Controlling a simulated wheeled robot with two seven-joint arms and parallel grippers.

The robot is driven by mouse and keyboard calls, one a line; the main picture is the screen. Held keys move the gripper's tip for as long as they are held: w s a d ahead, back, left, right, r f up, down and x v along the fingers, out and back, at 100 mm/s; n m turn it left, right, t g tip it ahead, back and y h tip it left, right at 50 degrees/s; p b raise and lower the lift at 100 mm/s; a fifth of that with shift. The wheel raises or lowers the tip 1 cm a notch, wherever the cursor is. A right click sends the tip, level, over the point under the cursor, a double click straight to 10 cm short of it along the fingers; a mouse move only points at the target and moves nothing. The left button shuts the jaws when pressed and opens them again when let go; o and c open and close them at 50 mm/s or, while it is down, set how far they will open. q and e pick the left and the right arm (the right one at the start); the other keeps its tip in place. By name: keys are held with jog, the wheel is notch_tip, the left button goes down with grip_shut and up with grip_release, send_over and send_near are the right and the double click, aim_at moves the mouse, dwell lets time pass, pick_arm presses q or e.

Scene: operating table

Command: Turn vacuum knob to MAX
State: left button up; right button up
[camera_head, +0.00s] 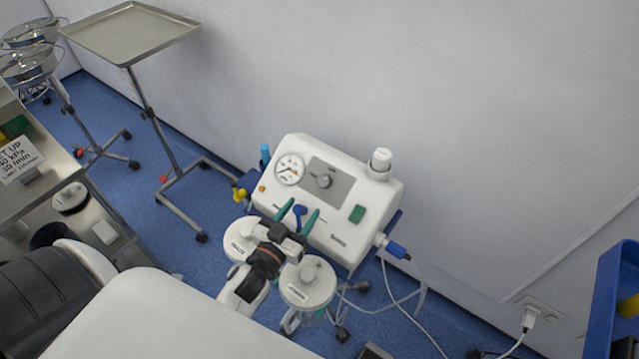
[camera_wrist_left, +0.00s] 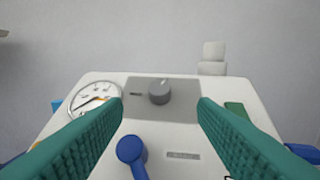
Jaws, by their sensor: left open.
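The vacuum knob (camera_head: 323,181) is a grey round dial on a grey panel (camera_head: 345,187) on top of the white suction unit (camera_head: 374,209). In the left wrist view the knob (camera_wrist_left: 160,92) lies between and beyond the green fingertips, with a light pointer mark near its top. A round gauge (camera_head: 289,169) sits left of it; it also shows in the left wrist view (camera_wrist_left: 97,97). My left gripper (camera_head: 298,217) is open and empty, in front of the unit, its fingers pointing at the knob and apart from it. My right gripper is not in view.
A blue lever (camera_wrist_left: 130,150) stands below the knob, between my fingers in the picture. A green switch (camera_head: 357,213) is to the right. Two white-lidded canisters (camera_head: 307,283) stand in front of the unit. A tray stand (camera_head: 130,32) is at the upper left.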

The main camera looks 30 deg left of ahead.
aim_at(323, 181)
pick_arm(q)
jog(key=w, duration=0.9)
jog(key=shift+s, duration=0.1)
jog(key=c, duration=1)
jog(key=shift+p, duration=0.3)
jog(key=shift+m, duration=0.3)
